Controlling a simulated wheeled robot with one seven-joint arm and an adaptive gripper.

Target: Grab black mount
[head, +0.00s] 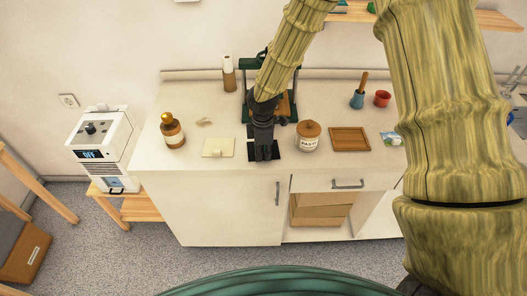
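The black mount (280,148) looks like a flat dark square lying near the front edge of the white counter (190,155). My gripper (264,156) is dark and points down over the mount, hiding its middle. I cannot tell if the fingertips touch the mount or hover just above it. The fingers are small and dark against the dark mount, so whether they are open or shut on it is unclear.
A brown bottle (173,134) stands farther left. A green rack (296,78) stands behind my gripper. A blue cup (357,100) and red cup (382,98) stand back right.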

